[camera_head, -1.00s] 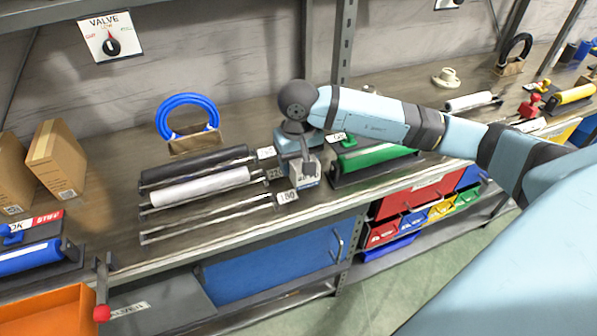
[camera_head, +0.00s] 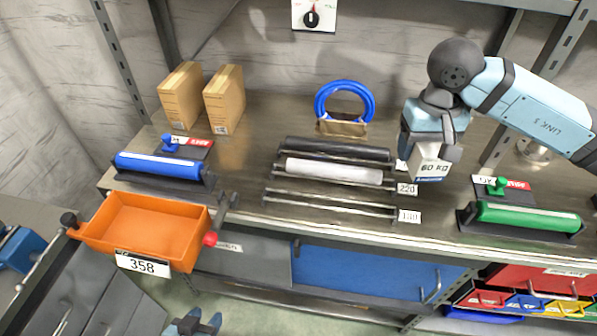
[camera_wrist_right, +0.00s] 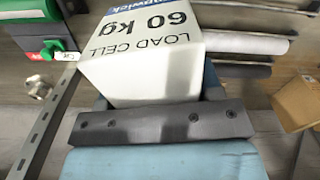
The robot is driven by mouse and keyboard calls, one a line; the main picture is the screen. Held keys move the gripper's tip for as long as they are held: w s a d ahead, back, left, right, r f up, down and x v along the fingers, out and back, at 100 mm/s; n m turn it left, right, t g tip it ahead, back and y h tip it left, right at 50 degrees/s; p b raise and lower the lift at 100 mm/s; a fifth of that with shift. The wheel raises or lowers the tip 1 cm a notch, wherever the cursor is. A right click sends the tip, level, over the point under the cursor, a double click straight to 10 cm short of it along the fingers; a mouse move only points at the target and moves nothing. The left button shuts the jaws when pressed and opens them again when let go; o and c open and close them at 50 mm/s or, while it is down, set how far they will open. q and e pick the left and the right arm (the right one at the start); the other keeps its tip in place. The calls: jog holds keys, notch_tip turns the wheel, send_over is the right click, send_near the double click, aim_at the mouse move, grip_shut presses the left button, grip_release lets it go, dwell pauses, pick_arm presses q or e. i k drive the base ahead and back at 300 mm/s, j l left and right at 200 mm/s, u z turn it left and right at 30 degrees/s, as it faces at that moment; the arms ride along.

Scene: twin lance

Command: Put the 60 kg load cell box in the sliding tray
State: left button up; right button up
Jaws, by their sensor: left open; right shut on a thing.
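The white load cell box (camera_head: 430,165) reads 60 kg and is held in my right gripper (camera_head: 436,150), above the bench edge. In the right wrist view the box (camera_wrist_right: 150,50) sits tilted between the fingers, its LOAD CELL 60 kg print upside down. The orange tray (camera_head: 150,222), labelled 358, is at the left, jutting out at the bench's front edge; it looks empty. I take it to be the sliding tray. The box is far to its right. My left gripper (camera_head: 196,324) shows at the bottom edge, open and empty, below and right of the tray; most of it is cut off.
A rack with black and white rollers (camera_head: 333,170) lies between the tray and box. A blue roller (camera_head: 160,167) is behind the tray. A green roller (camera_head: 528,217) is at right. Two cardboard boxes (camera_head: 224,100) and a blue ring (camera_head: 344,100) stand at the back.

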aim_at(142, 233)
jog(key=l+u, duration=0.15)
jog(key=u, duration=2.1)
jog(key=k+u, duration=0.15)
jog(key=k, duration=0.3)
